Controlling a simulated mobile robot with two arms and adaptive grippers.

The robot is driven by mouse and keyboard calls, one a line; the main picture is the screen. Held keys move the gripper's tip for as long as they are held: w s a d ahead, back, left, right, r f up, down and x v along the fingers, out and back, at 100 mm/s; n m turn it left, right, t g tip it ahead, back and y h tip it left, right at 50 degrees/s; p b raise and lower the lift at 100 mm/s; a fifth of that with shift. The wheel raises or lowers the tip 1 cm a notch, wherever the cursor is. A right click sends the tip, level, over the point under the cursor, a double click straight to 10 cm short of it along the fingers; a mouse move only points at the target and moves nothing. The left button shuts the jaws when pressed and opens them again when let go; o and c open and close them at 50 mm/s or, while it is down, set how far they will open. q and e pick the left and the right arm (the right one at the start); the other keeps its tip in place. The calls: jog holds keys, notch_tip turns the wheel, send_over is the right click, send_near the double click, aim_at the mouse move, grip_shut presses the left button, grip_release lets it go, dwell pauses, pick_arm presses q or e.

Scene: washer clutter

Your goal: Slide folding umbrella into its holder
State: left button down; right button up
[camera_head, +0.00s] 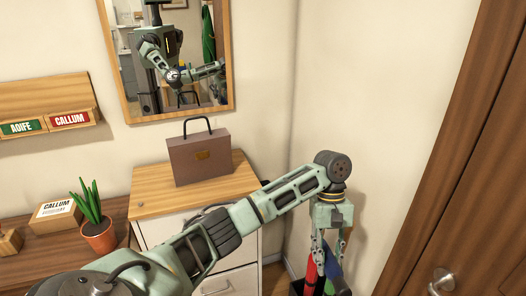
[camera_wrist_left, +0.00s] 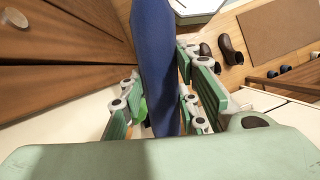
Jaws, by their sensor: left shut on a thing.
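My left gripper (camera_head: 327,255) points down in the right-hand corner, beyond the cabinet. It is shut on a long dark blue folding umbrella (camera_wrist_left: 155,50), which runs between its fingers in the left wrist view. In the head view the fingers hide most of the blue umbrella. Just below the gripper is a dark holder (camera_head: 297,287) at the bottom edge, only partly in view. A red umbrella (camera_head: 310,275) and a green one stand in it. Whether the blue umbrella's lower end is inside the holder cannot be told. My right gripper is not in view.
A white cabinet with a wooden top (camera_head: 150,205) carries a brown briefcase (camera_head: 199,158). A potted plant (camera_head: 99,234) and a CALLUM box (camera_head: 56,214) are at left. A wooden door (camera_head: 470,190) is at right. Shoes (camera_wrist_left: 230,50) show in the wrist view.

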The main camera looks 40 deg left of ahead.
pick_arm(q)
jog(key=w+d+r+n+h, duration=0.2)
jog(key=w+r+n+h, duration=0.15)
jog(key=w+r, duration=0.25)
jog(key=w+a+r+n+t+h+b, duration=0.25)
jog(key=w+a+r+n+t, duration=0.75)
jog(key=w+a+n+t, duration=0.5)
jog(key=w+a+f+n+t+y, duration=0.1)
jog(key=a+n+t+y, duration=0.4)
jog(key=a, duration=0.5)
jog(key=s+a+f+n+y+b, duration=0.2)
jog(key=a+f+n+y+b, duration=0.1)
jog(key=a, duration=0.4)
jog(key=s+a+f+n+y+b, duration=0.3)
jog(key=a+f+y, duration=0.3)
jog(key=a+f, duration=0.1)
jog(key=shift+s+a+n+t+b, duration=0.15)
jog(key=shift+s+n+t+b, duration=0.15)
jog(key=shift+s+n+b, duration=0.1)
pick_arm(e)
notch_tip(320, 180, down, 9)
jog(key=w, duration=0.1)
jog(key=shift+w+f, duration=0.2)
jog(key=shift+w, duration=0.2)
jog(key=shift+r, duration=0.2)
pick_arm(q)
jog(key=shift+p, duration=0.4)
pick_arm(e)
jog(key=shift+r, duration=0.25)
